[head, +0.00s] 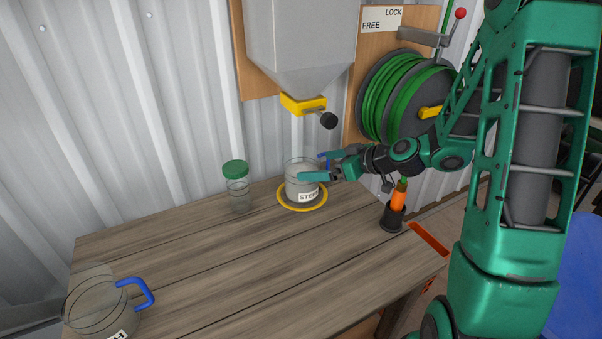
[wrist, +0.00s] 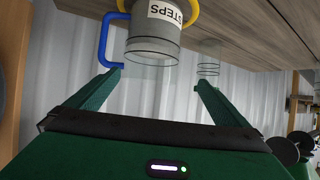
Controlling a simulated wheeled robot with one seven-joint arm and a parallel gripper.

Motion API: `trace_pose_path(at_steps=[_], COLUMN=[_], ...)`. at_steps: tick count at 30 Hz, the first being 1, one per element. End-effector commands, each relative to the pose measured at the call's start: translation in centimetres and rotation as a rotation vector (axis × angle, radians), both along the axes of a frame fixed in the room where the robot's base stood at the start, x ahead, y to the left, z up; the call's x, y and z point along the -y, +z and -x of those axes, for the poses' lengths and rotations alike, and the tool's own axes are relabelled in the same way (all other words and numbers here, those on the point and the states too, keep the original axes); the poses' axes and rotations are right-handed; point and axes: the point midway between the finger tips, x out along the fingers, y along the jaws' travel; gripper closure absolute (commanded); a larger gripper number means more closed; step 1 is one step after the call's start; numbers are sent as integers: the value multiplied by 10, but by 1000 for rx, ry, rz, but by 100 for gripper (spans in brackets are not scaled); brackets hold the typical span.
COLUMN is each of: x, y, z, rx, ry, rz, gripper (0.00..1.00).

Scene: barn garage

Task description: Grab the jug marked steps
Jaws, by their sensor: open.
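The jug marked STEPS (head: 293,186) is clear with grey contents and a blue handle. It stands upright inside a yellow ring (head: 282,203) on the workbench, under the hopper spout. In the wrist view the same jug (wrist: 152,42) appears upside down, its label and blue handle (wrist: 104,40) showing. My gripper (head: 319,167) is open at the jug's upper right side in the head view. In the wrist view its fingertips (wrist: 161,78) are spread wider than the jug, near its rim; the left one overlaps the handle's end. I cannot tell whether it touches.
A second clear jug with a blue handle (head: 137,291) stands front left, its label partly cut off. A green-lidded jar (head: 236,190) is left of the ring. A dark cup (head: 392,219) holding an orange item is at right. The hopper (head: 301,45) hangs above. The middle bench is clear.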

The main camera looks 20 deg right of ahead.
Motion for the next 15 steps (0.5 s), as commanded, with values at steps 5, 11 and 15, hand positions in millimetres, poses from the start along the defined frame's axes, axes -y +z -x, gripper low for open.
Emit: trace_pose_path(at_steps=[5,11,15], x=[4,-1,-11], y=[4,1,-7], z=[-15,-26,-41], rx=[70,82,82], ry=[-23,-27,-27], rz=[-32,-35,-35], gripper=[0,0,0])
